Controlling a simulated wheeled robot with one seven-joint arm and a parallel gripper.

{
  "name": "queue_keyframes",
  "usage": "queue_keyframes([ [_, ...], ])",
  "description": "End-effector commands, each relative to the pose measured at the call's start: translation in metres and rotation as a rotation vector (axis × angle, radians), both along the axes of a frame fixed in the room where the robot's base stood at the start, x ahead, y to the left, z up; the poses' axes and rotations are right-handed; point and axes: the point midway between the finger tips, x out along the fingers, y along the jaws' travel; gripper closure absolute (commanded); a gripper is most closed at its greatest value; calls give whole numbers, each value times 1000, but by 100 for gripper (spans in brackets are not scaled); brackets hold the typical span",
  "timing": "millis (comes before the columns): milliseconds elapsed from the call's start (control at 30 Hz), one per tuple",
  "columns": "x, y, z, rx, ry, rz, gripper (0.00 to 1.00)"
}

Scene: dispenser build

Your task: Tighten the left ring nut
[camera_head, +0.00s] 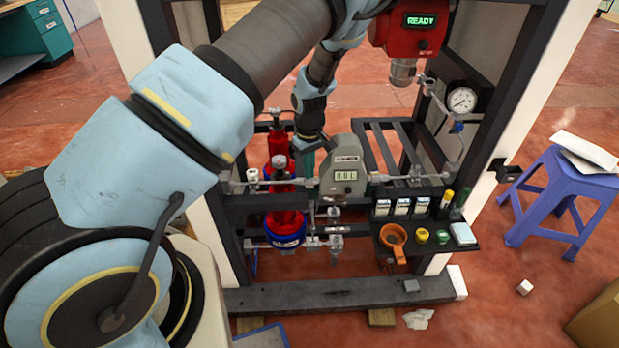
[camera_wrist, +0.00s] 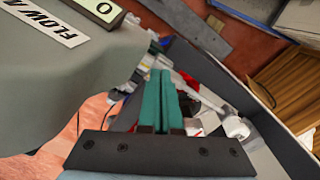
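The grey flow meter (camera_head: 344,172) sits in a horizontal pipe run on the dark frame; its grey body (camera_wrist: 60,85) fills the upper left of the wrist view. The left ring nut's place is the pipe joint (camera_head: 309,183) just left of the meter, small and hard to make out. My gripper (camera_head: 304,162) points down just above this joint, beside the meter. In the wrist view my teal fingers (camera_wrist: 161,95) lie side by side, closed together with only a thin line between them. Their tips overlap the silver fittings behind; I cannot tell whether they touch the nut.
Red cylinders with blue bands (camera_head: 285,225) stand left of the meter. A pressure gauge (camera_head: 462,100) and a red unit reading READY (camera_head: 420,22) are at upper right. A dark shelf (camera_head: 425,262) holds small boxes, an orange cup and caps. A blue stool (camera_head: 565,190) stands outside right.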

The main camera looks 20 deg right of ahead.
Motion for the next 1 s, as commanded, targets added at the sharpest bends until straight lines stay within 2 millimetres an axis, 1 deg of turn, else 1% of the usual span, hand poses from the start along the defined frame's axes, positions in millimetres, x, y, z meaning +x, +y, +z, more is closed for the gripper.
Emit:
queue_keyframes([
  [33, -3, 1, -3, 3, 7, -2, 100],
  [700, -9, 1, -3, 4, 12, -3, 100],
  [867, -8, 1, 0, 4, 11, -2, 100],
  [1000, -7, 2, 6, 3, 9, -2, 100],
])
